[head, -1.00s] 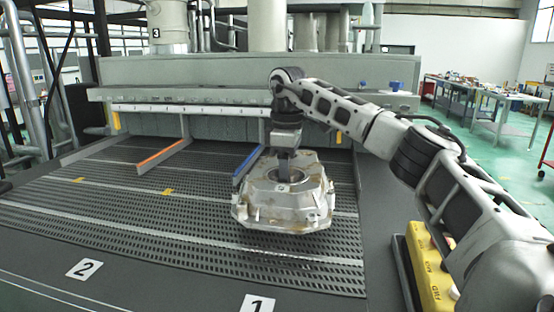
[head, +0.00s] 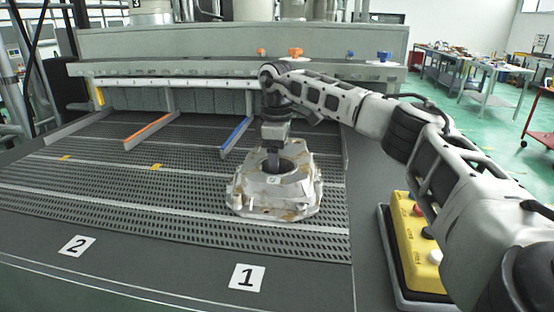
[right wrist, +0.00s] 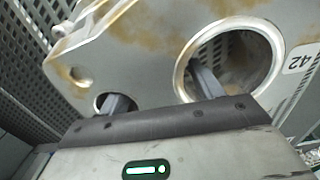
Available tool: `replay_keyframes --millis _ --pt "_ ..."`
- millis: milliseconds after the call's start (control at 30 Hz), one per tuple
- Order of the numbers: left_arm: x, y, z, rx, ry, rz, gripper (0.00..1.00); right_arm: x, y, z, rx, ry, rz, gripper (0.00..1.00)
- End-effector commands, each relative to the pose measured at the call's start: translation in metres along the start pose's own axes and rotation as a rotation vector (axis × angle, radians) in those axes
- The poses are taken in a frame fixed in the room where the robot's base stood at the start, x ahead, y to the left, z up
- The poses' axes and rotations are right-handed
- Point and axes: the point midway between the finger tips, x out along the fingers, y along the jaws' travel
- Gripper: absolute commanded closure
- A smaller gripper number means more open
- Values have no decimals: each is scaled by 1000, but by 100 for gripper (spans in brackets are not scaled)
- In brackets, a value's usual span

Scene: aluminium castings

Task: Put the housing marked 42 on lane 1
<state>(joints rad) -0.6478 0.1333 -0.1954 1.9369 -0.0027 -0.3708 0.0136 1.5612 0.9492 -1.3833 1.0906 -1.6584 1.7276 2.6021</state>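The housing (head: 300,198) is a pale aluminium casting with brownish stains, level on or just above the perforated belt. It is right of the blue divider (head: 236,137), behind the floor mark 1 (head: 247,277). In the right wrist view the housing (right wrist: 130,45) carries a label 42 (right wrist: 300,62). My right gripper (head: 272,165) points down into it. In the wrist view one finger of this gripper (right wrist: 160,93) is in the large bore and the other in a small hole, shut on the wall between. Contact with the belt cannot be told for certain. My left gripper is not in view.
An orange divider (head: 148,132) stands further left, with mark 2 (head: 77,245) in front. A long grey machine front (head: 230,90) closes the back. A yellow button box (head: 418,245) stands at right, close under my right arm. The belt left of the housing is clear.

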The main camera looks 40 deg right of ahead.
Motion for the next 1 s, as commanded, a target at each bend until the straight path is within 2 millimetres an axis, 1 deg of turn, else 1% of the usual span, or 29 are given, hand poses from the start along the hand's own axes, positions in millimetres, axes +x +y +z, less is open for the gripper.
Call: replay_keyframes --millis 233,367,467,700,800,900,1000 --pt "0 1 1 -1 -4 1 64 -1 0 0 0 0 0 35" --pt "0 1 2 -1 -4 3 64 -7 0 0 0 2 1 35" --pt "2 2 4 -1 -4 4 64 -21 0 -1 1 3 2 35" --pt "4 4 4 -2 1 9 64 -74 0 -2 -1 5 3 35" --pt "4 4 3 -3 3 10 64 -94 0 -2 0 4 2 35" --pt "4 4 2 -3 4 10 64 -108 0 -1 -1 2 2 35" --pt "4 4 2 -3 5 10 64 -118 0 -1 0 1 2 35"
